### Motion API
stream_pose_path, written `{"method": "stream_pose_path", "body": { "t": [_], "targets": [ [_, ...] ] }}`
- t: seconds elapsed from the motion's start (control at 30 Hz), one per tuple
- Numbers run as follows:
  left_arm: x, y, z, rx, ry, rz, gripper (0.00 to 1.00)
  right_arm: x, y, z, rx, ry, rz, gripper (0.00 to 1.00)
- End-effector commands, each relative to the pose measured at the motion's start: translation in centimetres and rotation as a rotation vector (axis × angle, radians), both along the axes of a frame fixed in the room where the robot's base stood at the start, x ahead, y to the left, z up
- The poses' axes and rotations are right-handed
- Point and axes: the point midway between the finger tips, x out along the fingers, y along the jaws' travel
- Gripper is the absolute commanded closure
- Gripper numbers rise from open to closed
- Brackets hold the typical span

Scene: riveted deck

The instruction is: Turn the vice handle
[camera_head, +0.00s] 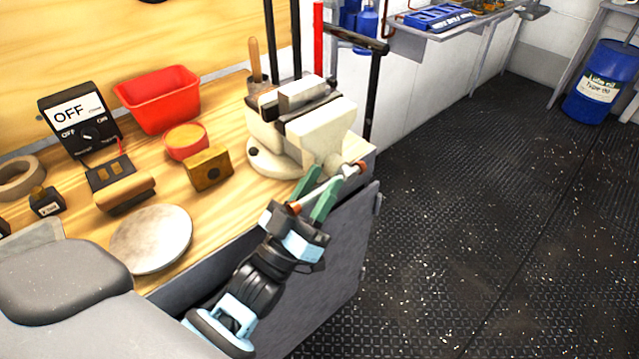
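The cream-white vice (318,132) is mounted at the right front corner of the wooden workbench. Its handle (327,190) is a thin pale bar with orange-brown ends, slanting up to the right at the vice's front. My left gripper (322,178) reaches up to it from below, in front of the bench. Its two green fingers stand apart, one on each side of the bar, with gaps showing. Part of the bar is hidden at the fingers, and I cannot tell whether either touches it. My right gripper is out of view.
On the workbench (225,195) are a red bin (160,98), a red round tin (186,141), a brass-coloured block (208,168), a round pale disc (151,239) and an OFF switch box (82,118). The dark floor (480,220) to the right is clear. A blue drum (600,82) stands far right.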

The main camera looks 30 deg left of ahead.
Motion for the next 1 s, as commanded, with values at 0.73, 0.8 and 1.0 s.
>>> {"method": "stream_pose_path", "body": {
  "t": [0.73,0.8,1.0],
  "targets": [
    [-6.1,1.3,-4.4,0.000,0.000,0.001,0.65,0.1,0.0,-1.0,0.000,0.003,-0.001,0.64],
    [-6.1,1.3,-4.4,0.000,0.000,0.001,0.65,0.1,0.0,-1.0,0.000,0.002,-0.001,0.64],
    [-6.1,1.3,-4.4,0.001,0.002,0.001,0.80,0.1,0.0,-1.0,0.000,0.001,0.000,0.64]
  ]
}}
